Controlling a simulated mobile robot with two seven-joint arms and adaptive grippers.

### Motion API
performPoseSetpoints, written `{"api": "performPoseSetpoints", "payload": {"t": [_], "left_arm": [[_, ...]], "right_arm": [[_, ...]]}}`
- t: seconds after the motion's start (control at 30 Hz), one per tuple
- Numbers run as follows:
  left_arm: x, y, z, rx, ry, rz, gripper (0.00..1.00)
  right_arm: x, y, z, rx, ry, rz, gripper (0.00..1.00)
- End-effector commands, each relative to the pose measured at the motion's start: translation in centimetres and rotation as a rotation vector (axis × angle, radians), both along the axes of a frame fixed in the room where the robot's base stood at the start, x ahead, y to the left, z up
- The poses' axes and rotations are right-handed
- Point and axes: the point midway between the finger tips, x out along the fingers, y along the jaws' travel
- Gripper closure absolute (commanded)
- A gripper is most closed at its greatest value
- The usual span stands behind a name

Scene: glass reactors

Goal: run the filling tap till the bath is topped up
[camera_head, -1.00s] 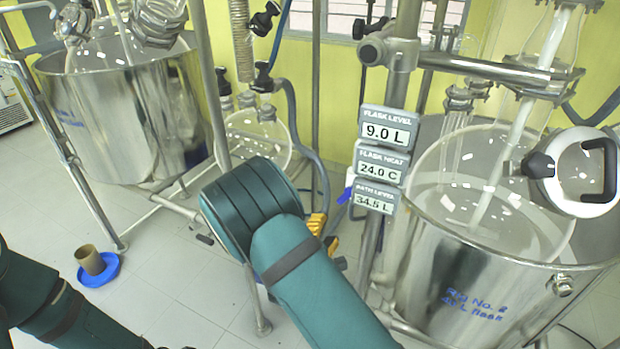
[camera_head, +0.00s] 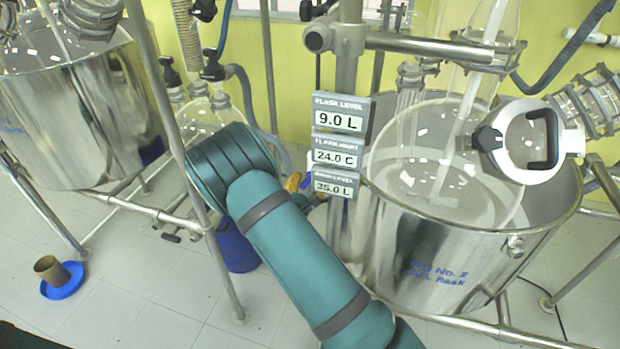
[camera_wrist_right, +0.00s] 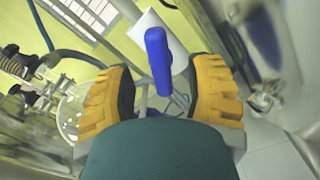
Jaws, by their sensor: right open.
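The steel bath (camera_head: 440,240), marked Rig No. 2, stands at the right in the head view with a glass flask (camera_head: 440,165) in it. The bath level display (camera_head: 336,184) seems to read 35.0 L. In the right wrist view a blue tap handle (camera_wrist_right: 158,60) stands between the yellow fingers of my right gripper (camera_wrist_right: 160,95). The fingers are open, with gaps on both sides of the handle. In the head view my right gripper (camera_head: 293,182) is mostly hidden by its own arm. My left gripper is out of view.
Flask level (camera_head: 340,121) reads 9.0 L and flask heat (camera_head: 337,154) 24.0 C. Another steel bath (camera_head: 75,110) stands at the left. A brown cup on a blue dish (camera_head: 63,288) is on the floor. Frame tubes stand close around my right arm.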

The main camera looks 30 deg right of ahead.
Motion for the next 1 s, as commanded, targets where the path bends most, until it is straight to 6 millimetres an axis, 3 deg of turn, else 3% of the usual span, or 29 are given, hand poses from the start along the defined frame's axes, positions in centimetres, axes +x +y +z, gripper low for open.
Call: {"api": "performPoseSetpoints", "payload": {"t": [0.23,0.63,0.67,0.8,1.0], "left_arm": [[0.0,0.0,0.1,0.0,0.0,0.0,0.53],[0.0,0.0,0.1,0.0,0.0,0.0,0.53],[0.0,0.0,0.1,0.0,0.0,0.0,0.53],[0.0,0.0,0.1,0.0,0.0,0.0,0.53],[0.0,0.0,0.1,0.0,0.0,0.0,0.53]], "right_arm": [[2.0,-2.3,0.0,0.0,-0.001,-0.001,0.47],[2.4,-2.8,0.0,0.0,0.0,0.0,0.47],[2.4,-2.8,0.0,0.0,0.0,0.0,0.52],[2.4,-2.8,0.0,0.0,0.0,0.0,1.0],[2.4,-2.8,0.1,-0.001,-0.001,0.0,1.0]]}}
